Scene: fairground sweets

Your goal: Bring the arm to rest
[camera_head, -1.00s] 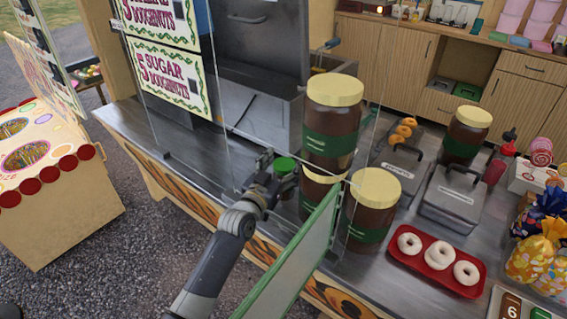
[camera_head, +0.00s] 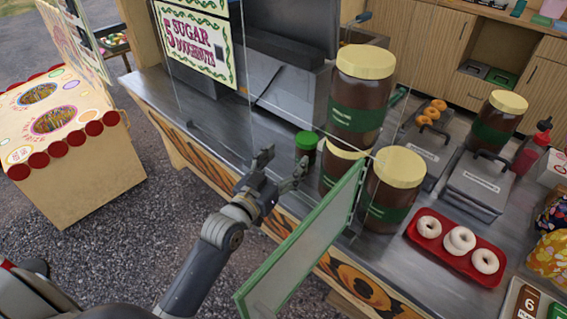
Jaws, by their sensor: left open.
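My left gripper (camera_head: 280,170) is open and empty in the head view. Its arm comes in from the lower left, and the fingers are over the front edge of the steel counter (camera_head: 185,100). A small jar with a green lid (camera_head: 306,141) stands on the counter just beyond the fingers, apart from them. My right gripper does not show.
Large brown jars with cream lids (camera_head: 361,95) stand stacked and side by side right of the gripper. A green-framed panel (camera_head: 305,245) juts out right of my arm. A red tray (camera_head: 458,263) holds doughnuts. A sweets stall (camera_head: 65,180) stands left; gravel lies between.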

